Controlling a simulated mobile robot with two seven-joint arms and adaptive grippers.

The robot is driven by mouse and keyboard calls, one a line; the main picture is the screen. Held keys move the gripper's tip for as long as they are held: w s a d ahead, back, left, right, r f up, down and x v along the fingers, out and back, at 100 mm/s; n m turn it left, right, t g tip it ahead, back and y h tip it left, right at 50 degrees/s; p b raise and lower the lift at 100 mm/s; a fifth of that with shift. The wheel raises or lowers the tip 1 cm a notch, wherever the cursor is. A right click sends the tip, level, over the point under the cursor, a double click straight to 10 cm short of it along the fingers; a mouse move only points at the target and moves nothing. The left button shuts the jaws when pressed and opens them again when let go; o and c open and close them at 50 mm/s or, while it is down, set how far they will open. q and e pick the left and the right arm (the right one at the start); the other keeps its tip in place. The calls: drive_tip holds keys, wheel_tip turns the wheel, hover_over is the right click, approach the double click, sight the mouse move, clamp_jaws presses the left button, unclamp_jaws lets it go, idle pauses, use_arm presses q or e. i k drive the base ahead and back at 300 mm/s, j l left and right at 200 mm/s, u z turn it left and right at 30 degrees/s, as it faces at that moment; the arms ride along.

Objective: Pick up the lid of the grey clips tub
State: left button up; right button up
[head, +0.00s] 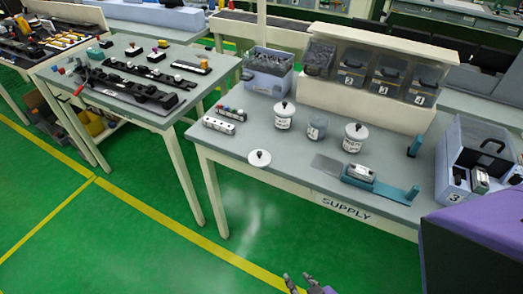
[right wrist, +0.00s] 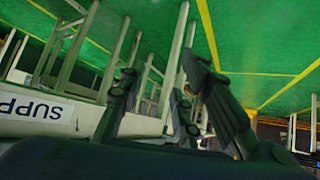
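A round white lid (head: 260,158) with a dark knob lies flat on the supply table near its front edge. A grey tub (head: 317,126) stands behind and right of it, with no knobbed lid visible on top; its label is too small to read. White tubs with knobbed lids stand on either side, one to the left (head: 284,117) and one to the right (head: 354,138). My right gripper (head: 302,284) is low at the bottom edge of the head view, apart from the table. In the right wrist view its fingers (right wrist: 160,82) are spread and empty. My left gripper is not visible.
The supply table (head: 225,155) also carries a row of small bottles (head: 219,126), a teal fixture (head: 375,185), a grey plate (head: 327,165), a blue-grey bin (head: 267,72) and numbered bins (head: 390,75). A caddy (head: 472,165) stands at right.

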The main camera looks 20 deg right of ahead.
sight(259, 159)
drive_tip(key=i+j+z, duration=0.1)
drive_tip(key=z, duration=0.35)
drive_tip(key=j+z, duration=0.1)
drive_tip(key=z, duration=0.35)
drive_tip(key=i+j+z, duration=0.1)
drive_tip(key=z, duration=0.35)
drive_tip(key=i+j+z, duration=0.1)
drive_tip(key=j+z, duration=0.25)
drive_tip(key=j, duration=0.2)
drive_tip(key=j+z, duration=0.35)
drive_tip(key=j, duration=0.15)
drive_tip(key=j+z, duration=0.1)
drive_tip(key=j, duration=0.45)
drive_tip(key=k+j+z, duration=0.15)
drive_tip(key=j, duration=0.4)
drive_tip(key=i, duration=0.05)
